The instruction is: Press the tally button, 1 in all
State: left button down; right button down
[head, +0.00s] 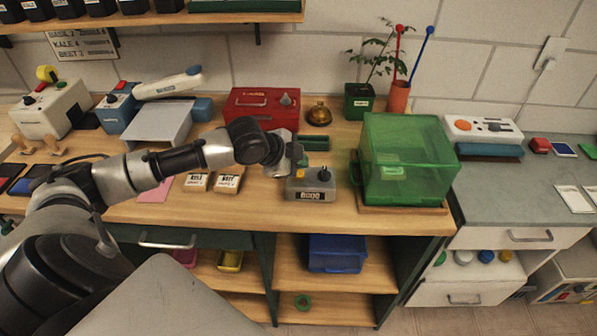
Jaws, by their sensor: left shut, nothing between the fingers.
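The tally counter (311,187) is a small grey box with a number window on its front, standing on the wooden bench left of the green clear box. A dark knob or button (324,174) shows on its top right, and a small yellow part shows at its top back. The digits are too small to read surely. My left gripper (291,164) is shut and empty, at the counter's upper left side. It hides part of the counter's top; I cannot tell whether it touches. My right gripper is not in view.
A green clear box (405,160) stands close right of the counter. A red box (262,104), a brass bell (319,114) and a green block (314,143) are behind. Two labelled wooden blocks (228,180) lie to the left. The bench's front edge is just before the counter.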

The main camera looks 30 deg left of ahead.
aim_at(299, 174)
pick_arm(q)
jog(key=shift+f, duration=0.1)
dwell(0.6)
jog(key=shift+f, duration=0.25)
jog(key=shift+f, duration=0.6)
dwell(0.7)
jog(key=shift+r+p, duration=0.95)
jog(key=shift+p, duration=0.3)
notch_tip(299, 174, up, 5)
jog(key=p, duration=0.5)
jog(key=shift+r, duration=0.1)
